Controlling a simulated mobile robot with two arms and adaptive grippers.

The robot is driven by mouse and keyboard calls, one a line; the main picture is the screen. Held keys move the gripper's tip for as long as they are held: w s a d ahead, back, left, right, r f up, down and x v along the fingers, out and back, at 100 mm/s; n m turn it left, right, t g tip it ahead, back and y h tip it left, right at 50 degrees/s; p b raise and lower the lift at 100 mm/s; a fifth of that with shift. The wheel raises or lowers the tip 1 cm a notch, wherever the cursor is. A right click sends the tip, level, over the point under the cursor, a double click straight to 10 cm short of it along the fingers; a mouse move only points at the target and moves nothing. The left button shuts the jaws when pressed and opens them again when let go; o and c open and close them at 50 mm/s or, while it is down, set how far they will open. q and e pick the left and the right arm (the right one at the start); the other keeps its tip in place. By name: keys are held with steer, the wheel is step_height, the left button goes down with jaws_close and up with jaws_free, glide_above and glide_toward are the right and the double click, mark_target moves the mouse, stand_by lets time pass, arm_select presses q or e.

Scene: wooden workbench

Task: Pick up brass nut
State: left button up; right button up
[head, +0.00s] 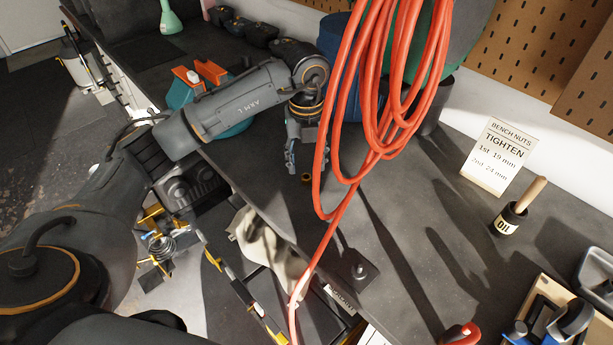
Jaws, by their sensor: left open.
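A small brass nut (306,179) lies on the dark workbench top (262,180), just left of the hanging red hose. My left gripper (302,163) points down close above and slightly behind the nut, with its fingers open. The hose hides part of its right side. I cannot tell whether the fingertips touch the nut. The nut does not look held. My right gripper is not in view.
The coiled red hose (375,100) hangs right beside the gripper and trails over the bench edge. A sign (499,157), an oil pot (510,219) and a mounted bolt (358,268) stand on the bench. An orange and teal object (210,72) is behind my left arm.

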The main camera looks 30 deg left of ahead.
mark_target(307, 178)
arm_select(q)
steer(key=f, duration=0.1)
steer(key=f+p, duration=0.1)
steer(key=f, duration=0.1)
steer(key=f+p, duration=0.1)
steer(key=shift+w+a+f, duration=0.15)
steer(key=shift+w+f, duration=0.05)
steer(key=shift+w, duration=0.05)
steer(key=shift+f, duration=0.25)
steer(key=shift+c, duration=0.9)
jaws_close()
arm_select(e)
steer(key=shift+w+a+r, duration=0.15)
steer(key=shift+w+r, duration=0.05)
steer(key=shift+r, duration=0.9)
